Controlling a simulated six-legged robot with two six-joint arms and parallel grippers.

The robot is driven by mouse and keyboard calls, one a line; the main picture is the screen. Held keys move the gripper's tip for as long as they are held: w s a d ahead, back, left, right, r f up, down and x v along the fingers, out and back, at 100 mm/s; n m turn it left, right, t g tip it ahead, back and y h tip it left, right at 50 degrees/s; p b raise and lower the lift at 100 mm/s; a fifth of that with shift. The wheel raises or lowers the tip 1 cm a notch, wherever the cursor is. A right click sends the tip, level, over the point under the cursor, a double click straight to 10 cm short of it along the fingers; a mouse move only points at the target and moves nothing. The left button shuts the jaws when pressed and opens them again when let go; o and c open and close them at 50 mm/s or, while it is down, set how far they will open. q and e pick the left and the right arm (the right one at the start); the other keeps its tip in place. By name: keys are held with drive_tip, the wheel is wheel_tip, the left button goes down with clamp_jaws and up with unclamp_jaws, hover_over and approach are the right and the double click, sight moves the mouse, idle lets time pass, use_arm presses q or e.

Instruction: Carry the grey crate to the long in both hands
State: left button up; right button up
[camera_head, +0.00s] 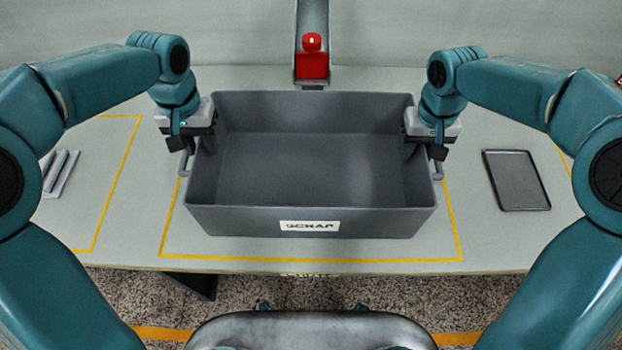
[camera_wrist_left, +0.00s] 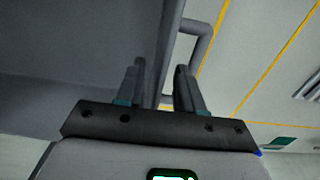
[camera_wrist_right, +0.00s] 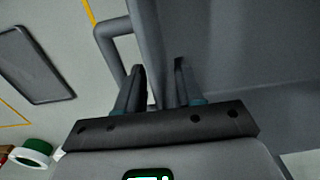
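The grey crate (camera_head: 390,222) with a white "SCRAP" label stands upright and empty on the table, inside a yellow outline. It has a bar handle on each short side: the left handle (camera_wrist_left: 207,30) and the right handle (camera_wrist_right: 103,45). My left gripper (camera_head: 180,143) is at the crate's left wall. In the left wrist view its open fingers (camera_wrist_left: 160,70) straddle the wall, with gaps showing beside it. My right gripper (camera_head: 437,150) is at the right wall. Its open fingers (camera_wrist_right: 158,66) straddle that wall likewise. The fingertips' depth is hard to judge.
A flat dark tray (camera_head: 516,180) lies right of the crate. Several grey bars (camera_head: 60,173) lie at the left within another yellow outline. A red block (camera_head: 312,65) stands on a grey channel behind the crate. A green and white round item (camera_wrist_right: 33,153) shows in the right wrist view.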

use_arm(q)
wheel_tip(320, 180, up, 7)
drive_tip(key=shift+r, duration=0.2)
drive_tip(key=shift+s+r, duration=0.1)
drive_tip(key=shift+r, duration=0.05)
use_arm(e)
wheel_tip(320, 180, up, 12)
idle(0.5)
use_arm(q)
drive_tip(key=shift+s, duration=0.1)
use_arm(e)
drive_tip(key=shift+s, duration=0.1)
